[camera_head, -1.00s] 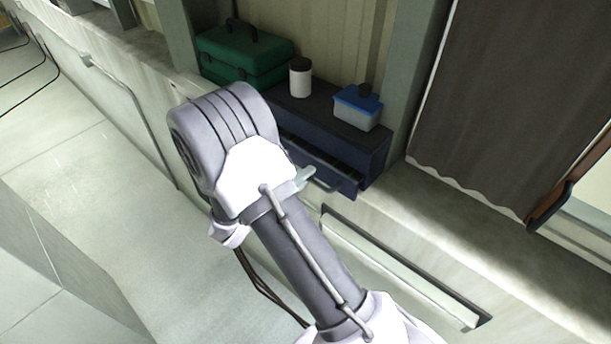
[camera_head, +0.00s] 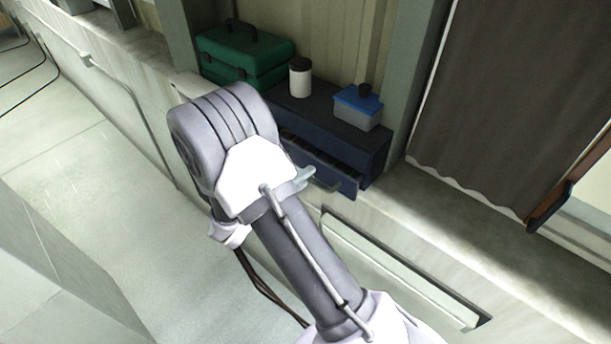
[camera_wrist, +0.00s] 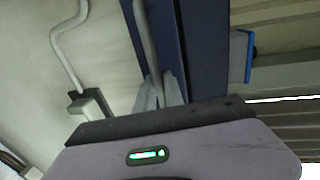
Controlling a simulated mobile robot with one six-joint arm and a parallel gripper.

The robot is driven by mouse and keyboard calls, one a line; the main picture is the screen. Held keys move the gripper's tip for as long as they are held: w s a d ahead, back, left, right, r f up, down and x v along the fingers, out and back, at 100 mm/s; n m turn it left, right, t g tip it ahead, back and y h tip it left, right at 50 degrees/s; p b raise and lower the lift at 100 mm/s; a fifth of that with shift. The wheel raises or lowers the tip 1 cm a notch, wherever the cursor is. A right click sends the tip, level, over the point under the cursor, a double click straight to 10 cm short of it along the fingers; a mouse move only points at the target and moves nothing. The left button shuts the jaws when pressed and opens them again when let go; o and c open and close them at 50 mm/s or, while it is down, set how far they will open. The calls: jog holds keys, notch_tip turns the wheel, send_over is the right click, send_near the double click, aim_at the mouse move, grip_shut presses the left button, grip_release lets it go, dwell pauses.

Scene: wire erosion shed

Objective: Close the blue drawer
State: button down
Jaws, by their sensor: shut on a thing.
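The blue drawer (camera_head: 337,180) is in the dark blue cabinet (camera_head: 376,152) on the ledge. It stands partly pulled out, with a dark opening showing behind its front. In the wrist view the drawer front (camera_wrist: 167,35) runs up the picture, with a grey bar handle (camera_wrist: 147,35) along it. My gripper (camera_wrist: 160,90) is shut on this handle, a finger on each side.
On the cabinet stand a white jar (camera_head: 300,78) with a dark lid and a blue-lidded tub (camera_head: 357,107). A green toolbox (camera_head: 243,57) stands to the left. A dark curtain (camera_head: 515,95) hangs at right. The ledge right of the cabinet is clear.

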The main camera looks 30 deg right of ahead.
jog(key=shift+d, duration=0.1)
dwell(0.3)
jog(key=shift+r+x, duration=0.15)
jog(key=shift+x, duration=0.65)
jog(key=shift+r+x, duration=0.2)
jog(key=shift+x, duration=0.6)
jog(key=shift+w, duration=0.1)
jog(key=c, duration=1.5)
grip_release()
jog(key=shift+d, duration=0.15)
jog(key=shift+o, duration=0.2)
jog(key=b+v, duration=0.1)
jog(key=v, duration=1.6)
jog(key=shift+a, duration=0.25)
